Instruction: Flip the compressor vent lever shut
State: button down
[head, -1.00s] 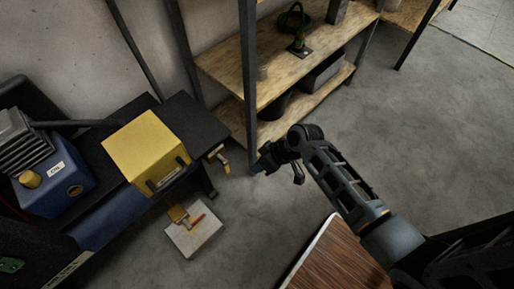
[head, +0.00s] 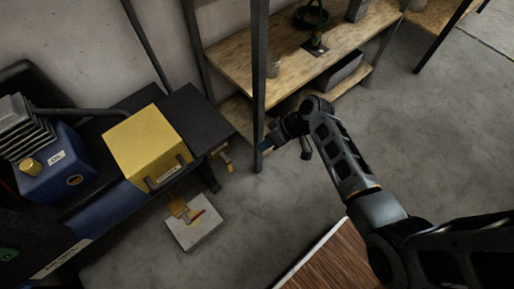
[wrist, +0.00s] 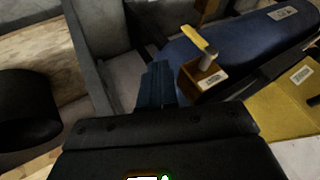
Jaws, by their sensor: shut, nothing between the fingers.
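A brass valve block with a yellow lever (head: 222,155) sits at the right end of the compressor bench. In the wrist view the yellow lever (wrist: 199,41) stands out from the brass block (wrist: 205,78) on a short pale stem; the block's label is too small to read. A second brass fitting (head: 179,208), with a red lever beside it, shows lower down at a pale plate. I cannot tell from the labels which is the vent lever. My gripper (head: 265,145) is shut and empty, right of the nearer valve and apart from it. Its blue fingertips (wrist: 155,85) show left of the block.
The compressor has a blue tank (wrist: 235,50), a yellow box (head: 143,141) and a blue oil housing (head: 55,165). A wooden shelf rack (head: 225,65) with a dark post stands behind my gripper. A wood-topped surface (head: 335,265) is at the lower right. Grey floor is clear between.

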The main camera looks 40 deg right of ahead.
aim_at(226, 162)
jog(key=w+a+f, duration=0.3)
jog(key=a+f, duration=0.3)
jog(key=a, duration=0.2)
jog(key=shift+f, duration=0.35)
